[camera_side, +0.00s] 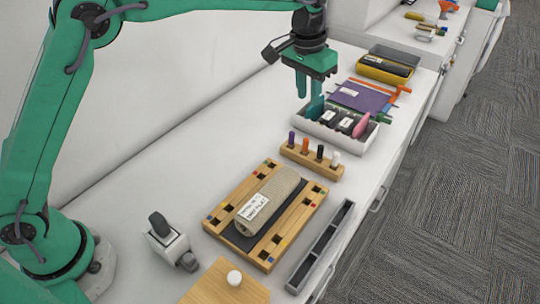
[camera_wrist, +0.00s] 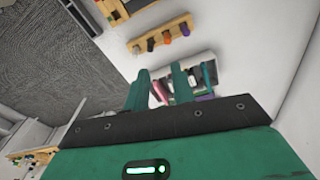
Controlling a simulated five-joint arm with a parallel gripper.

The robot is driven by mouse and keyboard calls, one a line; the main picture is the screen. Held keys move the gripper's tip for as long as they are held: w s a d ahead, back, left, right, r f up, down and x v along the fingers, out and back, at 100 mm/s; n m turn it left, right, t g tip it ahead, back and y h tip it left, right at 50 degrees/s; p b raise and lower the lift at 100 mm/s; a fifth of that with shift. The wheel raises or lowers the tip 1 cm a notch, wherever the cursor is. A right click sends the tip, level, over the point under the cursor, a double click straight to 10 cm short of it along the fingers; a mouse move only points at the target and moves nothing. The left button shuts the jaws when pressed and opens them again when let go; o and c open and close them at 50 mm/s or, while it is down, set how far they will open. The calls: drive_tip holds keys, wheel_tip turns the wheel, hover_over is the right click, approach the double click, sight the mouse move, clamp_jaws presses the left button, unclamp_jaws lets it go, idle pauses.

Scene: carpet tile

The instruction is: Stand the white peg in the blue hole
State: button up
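The white peg (camera_side: 336,159) stands upright at the right end of a wooden peg rack (camera_side: 300,157), beside black, orange and purple pegs. It also shows at the left end of the rack in the wrist view (camera_wrist: 136,49). A wooden board (camera_side: 289,238) with square holes and small coloured marks lies nearer; which hole is the blue one is too small to tell surely. My gripper (camera_side: 308,97) is above and behind the rack, over the grey bin. In the wrist view its fingers (camera_wrist: 159,88) are apart with nothing held between them.
A grey bin (camera_side: 364,142) holds several items, one of them pink. A rolled tan carpet piece (camera_side: 283,190) lies on the board. A dark slotted tray (camera_side: 320,247) lies right of it.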

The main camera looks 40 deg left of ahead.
drive_tip(key=g, duration=0.1)
hover_over(336, 153)
drive_tip(key=shift+m, duration=0.3)
drive_tip(key=f, duration=1)
drive_tip(key=shift+w+d+f, duration=0.1)
drive_tip(key=shift+d+f, duration=0.1)
drive_tip(key=shift+f, duration=0.1)
drive_tip(key=shift+a+f, duration=0.15)
drive_tip(key=shift+f, duration=3.65)
clamp_jaws()
